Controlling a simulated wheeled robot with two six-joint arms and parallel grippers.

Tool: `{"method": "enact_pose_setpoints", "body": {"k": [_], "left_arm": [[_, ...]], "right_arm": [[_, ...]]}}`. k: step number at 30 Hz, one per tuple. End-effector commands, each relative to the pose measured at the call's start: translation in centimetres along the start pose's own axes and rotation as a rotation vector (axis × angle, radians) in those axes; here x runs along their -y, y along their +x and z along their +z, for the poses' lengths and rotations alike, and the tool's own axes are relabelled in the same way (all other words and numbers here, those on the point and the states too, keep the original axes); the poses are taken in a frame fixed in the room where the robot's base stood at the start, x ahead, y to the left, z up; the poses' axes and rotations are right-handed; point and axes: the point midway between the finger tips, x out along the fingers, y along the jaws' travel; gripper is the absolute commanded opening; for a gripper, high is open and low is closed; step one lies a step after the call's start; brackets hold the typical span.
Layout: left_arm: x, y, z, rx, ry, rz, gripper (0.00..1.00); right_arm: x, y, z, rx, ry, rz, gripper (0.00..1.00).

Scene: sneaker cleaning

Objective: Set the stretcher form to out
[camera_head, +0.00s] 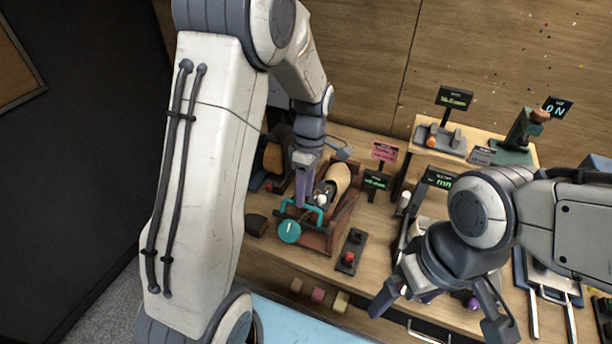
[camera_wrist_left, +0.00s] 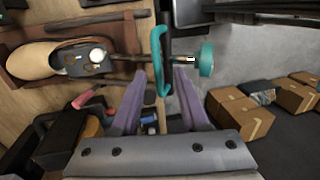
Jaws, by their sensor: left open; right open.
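The stretcher form (camera_head: 336,182) is a tan wooden foot shape lying in a reddish-brown wooden cradle (camera_head: 344,222). At its near end are a teal crank handle (camera_head: 314,211) and a round teal knob (camera_head: 289,231). The left wrist view shows the form (camera_wrist_left: 32,60), the handle (camera_wrist_left: 157,45) and the knob (camera_wrist_left: 206,59). My left gripper (camera_head: 303,196) is open over the handle. In the left wrist view its purple fingers (camera_wrist_left: 158,85) lie on either side of the handle's lower end; contact cannot be told. My right gripper (camera_head: 440,310) is open and empty, away from the form.
A small black box with a red button (camera_head: 349,257) stands right of the cradle. A raised wooden shelf (camera_head: 478,150) with signs and devices stands behind. Coloured blocks (camera_head: 318,295) lie below the front edge. Cardboard boxes (camera_wrist_left: 240,112) stand on the floor.

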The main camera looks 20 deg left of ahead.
Motion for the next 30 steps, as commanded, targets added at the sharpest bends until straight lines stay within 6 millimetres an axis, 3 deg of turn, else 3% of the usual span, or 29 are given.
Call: {"method": "enact_pose_setpoints", "body": {"k": [6, 13, 30], "left_arm": [[-0.2, -4.3, 0.0, 0.000, 0.000, 0.007, 0.45], [-0.1, -7.8, 0.0, 0.000, 0.000, 0.003, 0.45], [0.0, -8.5, 0.0, 0.000, 0.002, -0.001, 0.45]], "right_arm": [[-0.1, 1.4, 0.1, 0.000, 0.002, 0.000, 0.96], [-0.1, 2.0, 0.1, 0.000, 0.004, 0.000, 0.96], [-0.1, 2.1, 0.1, 0.000, 0.004, 0.000, 0.96]]}}
